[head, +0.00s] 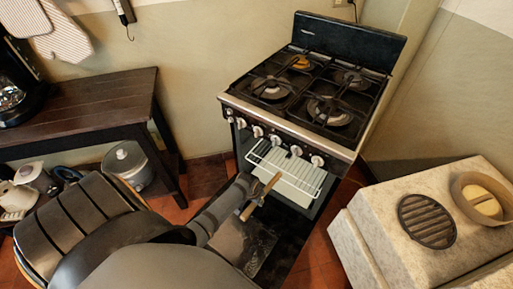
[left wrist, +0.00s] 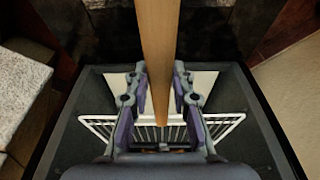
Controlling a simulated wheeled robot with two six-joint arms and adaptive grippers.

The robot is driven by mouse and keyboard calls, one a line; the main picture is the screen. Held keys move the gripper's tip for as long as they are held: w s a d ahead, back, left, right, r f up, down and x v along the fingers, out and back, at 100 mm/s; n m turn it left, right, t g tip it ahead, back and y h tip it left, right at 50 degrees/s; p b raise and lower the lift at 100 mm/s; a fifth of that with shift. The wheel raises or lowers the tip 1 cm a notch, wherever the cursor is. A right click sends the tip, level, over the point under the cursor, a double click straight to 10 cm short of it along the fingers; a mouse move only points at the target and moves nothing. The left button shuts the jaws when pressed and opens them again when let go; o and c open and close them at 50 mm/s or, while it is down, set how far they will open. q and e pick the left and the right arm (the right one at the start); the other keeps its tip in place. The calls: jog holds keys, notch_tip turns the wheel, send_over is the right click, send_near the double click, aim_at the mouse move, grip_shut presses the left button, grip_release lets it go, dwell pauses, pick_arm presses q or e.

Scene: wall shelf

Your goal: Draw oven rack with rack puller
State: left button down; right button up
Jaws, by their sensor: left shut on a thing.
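The oven rack (head: 308,174), white wire, sits in the opening of the black and steel stove (head: 252,107), whose door (head: 250,245) hangs open. It also shows in the left wrist view (left wrist: 226,121). My left gripper (head: 257,197) is in front of the oven opening, shut on the wooden rack puller (head: 271,184). In the left wrist view the puller (left wrist: 160,45) runs between the fingers of my left gripper (left wrist: 160,85). The puller's upper end is close to the rack's front edge in the head view. I cannot tell whether it is hooked on. My right gripper is not in view.
A dark wooden table (head: 90,108) stands left of the stove, with a pot (head: 128,165) beneath it. A pale stone block (head: 385,220) with a round grate (head: 427,220) stands at the right. Tiled floor shows between stove and block.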

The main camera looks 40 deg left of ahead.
aim_at(249, 210)
pick_arm(q)
jog(key=shift+s+r+p, duration=0.1)
jog(key=shift+s+p, duration=0.35)
jog(key=shift+p, duration=0.05)
jog(key=shift+s+p, duration=0.65)
jog(key=shift+s, duration=0.3)
jog(key=shift+s+p, duration=1)
jog(key=shift+s, duration=0.5)
jog(key=s+r+p, duration=0.3)
jog(key=s+p, duration=0.9)
jog(key=s, duration=0.7)
jog(key=shift+r, duration=0.15)
jog(key=shift+d, duration=0.1)
